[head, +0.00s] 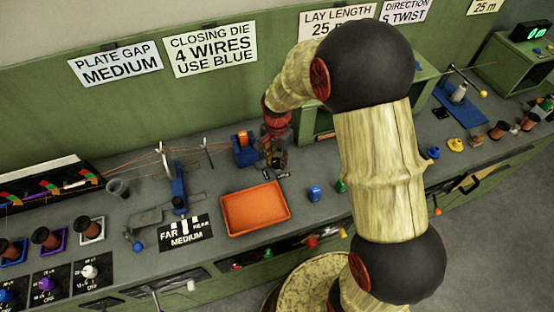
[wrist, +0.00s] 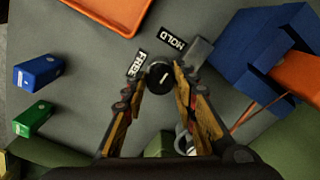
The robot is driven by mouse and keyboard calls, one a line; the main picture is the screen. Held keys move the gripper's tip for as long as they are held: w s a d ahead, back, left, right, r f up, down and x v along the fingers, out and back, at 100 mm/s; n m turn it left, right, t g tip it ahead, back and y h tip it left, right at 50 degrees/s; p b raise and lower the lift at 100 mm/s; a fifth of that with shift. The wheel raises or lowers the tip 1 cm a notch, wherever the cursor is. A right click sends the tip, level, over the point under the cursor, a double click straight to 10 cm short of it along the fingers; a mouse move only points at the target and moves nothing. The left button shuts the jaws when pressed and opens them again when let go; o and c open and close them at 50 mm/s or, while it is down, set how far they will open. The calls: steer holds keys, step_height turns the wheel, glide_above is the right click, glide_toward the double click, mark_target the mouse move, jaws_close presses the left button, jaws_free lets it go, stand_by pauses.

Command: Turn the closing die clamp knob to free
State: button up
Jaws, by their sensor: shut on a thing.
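The clamp knob (wrist: 160,74) is round and black with a short pale mark on top, in the middle of the wrist view. A FREE label (wrist: 137,63) lies to its left and a HOLD label (wrist: 172,38) above it. I cannot tell for sure which label the mark points to. My gripper (wrist: 159,79) has its two fingers closed on either side of the knob. In the head view my gripper (head: 277,158) is low over the bench and hides the knob. The blue die stand (head: 245,151) is just left of it; it also shows in the wrist view (wrist: 255,62).
An orange tray (head: 255,230) lies in front of the stand. A blue block (head: 314,192) and a green block (head: 340,186) stand to the right of the tray. Orange wires (head: 130,160) run into the stand from the left. A sign (head: 210,48) reads closing die, 4 wires, use blue.

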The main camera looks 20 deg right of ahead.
steer(key=shift+r+n, duration=0.1)
steer(key=shift+n, duration=0.3)
steer(key=n+p, duration=0.2)
steer(key=n, duration=0.1)
steer(key=shift+n, duration=0.4)
steer(key=shift+c, duration=0.2)
steer(key=n+p, duration=0.1)
steer(key=n, duration=0.3)
steer(key=shift+n+p, duration=0.3)
steer(key=n+p, duration=0.1)
steer(key=n, duration=0.3)
steer(key=n+p, duration=0.1)
steer(key=n, duration=0.3)
steer(key=shift+n, duration=0.5)
steer(key=o, duration=1.1)
steer(key=shift+o, duration=0.3)
